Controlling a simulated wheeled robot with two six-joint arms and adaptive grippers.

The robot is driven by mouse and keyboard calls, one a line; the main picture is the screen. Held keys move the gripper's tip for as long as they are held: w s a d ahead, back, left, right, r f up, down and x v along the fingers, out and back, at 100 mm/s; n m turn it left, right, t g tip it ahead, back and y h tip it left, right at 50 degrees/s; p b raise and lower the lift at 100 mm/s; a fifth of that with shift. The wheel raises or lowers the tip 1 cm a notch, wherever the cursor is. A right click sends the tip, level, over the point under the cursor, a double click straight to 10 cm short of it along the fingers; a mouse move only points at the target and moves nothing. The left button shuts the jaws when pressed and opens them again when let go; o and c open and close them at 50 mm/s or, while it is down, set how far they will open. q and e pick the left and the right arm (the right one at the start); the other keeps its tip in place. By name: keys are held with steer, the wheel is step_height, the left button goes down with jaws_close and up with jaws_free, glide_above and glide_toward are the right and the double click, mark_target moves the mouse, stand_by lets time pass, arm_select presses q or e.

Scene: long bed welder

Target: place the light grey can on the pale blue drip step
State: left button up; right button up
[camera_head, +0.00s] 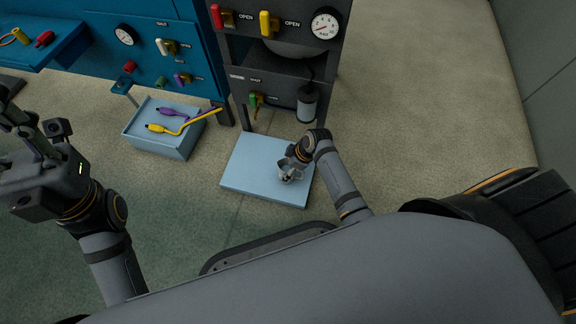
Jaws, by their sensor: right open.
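The pale blue drip step (246,168) is a low flat slab on the floor in front of the dark grey machine. My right gripper (290,173) is over the right half of the step, pointing down, with its fingers open. A small light grey shape (286,177) shows at the fingers and may be the light grey can. The gripper partly hides it, and I cannot tell whether it rests on the step. My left gripper (18,125) is at the far left, away from the step. Its finger opening is not clear.
A pale blue bin (160,149) with yellow and purple tools stands left of the step. The dark grey machine (280,75) has valves, a gauge and a hanging dark canister (307,104) behind the step. A blue machine (150,55) stands left. Floor at right is clear.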

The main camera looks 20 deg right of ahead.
steer(key=p+v, duration=0.7)
steer(key=v, duration=0.5)
